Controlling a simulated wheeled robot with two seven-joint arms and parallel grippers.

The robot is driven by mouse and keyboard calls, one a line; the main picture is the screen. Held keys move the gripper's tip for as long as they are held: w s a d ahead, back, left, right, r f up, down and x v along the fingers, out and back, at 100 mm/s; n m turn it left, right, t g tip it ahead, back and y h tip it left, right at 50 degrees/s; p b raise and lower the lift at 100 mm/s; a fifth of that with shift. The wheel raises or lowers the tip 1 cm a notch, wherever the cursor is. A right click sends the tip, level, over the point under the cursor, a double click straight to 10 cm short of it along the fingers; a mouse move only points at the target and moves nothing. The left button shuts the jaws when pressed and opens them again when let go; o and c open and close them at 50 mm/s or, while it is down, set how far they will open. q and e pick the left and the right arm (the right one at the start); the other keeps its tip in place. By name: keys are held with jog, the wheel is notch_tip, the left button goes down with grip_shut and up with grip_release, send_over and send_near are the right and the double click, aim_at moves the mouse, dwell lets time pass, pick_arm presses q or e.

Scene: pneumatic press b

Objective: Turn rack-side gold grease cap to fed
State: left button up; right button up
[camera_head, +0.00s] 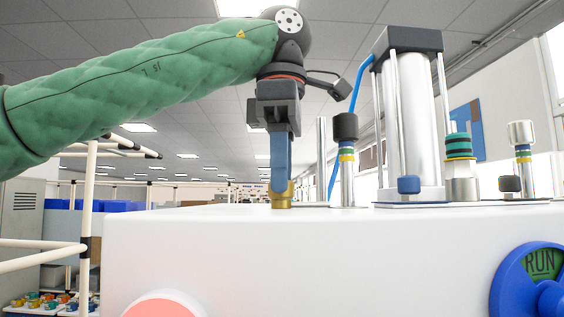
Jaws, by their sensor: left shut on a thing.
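The gold grease cap (281,199) stands on the white press housing's top, near the middle of the view. My left gripper (281,184) comes down from above, with its blue fingers shut on the gold cap. The fingers hide the cap's upper part, and I cannot read any mark that tells its turn position. My right gripper is out of view.
Right of the cap stand a black-topped post (346,128), a tall silver cylinder (418,120) and a green-banded fitting (460,170). The white housing (230,250) carries a blue RUN dial (505,285) and a red button (168,306). A pipe rack (88,200) stands at left.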

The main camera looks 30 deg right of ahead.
pick_arm(q)
jog(key=shift+m, duration=1)
jog(key=m, duration=1.1)
jog(key=shift+r, duration=0.1)
jog(key=shift+m, duration=0.3)
jog(key=o, duration=1)
jog(key=shift+w, duration=0.1)
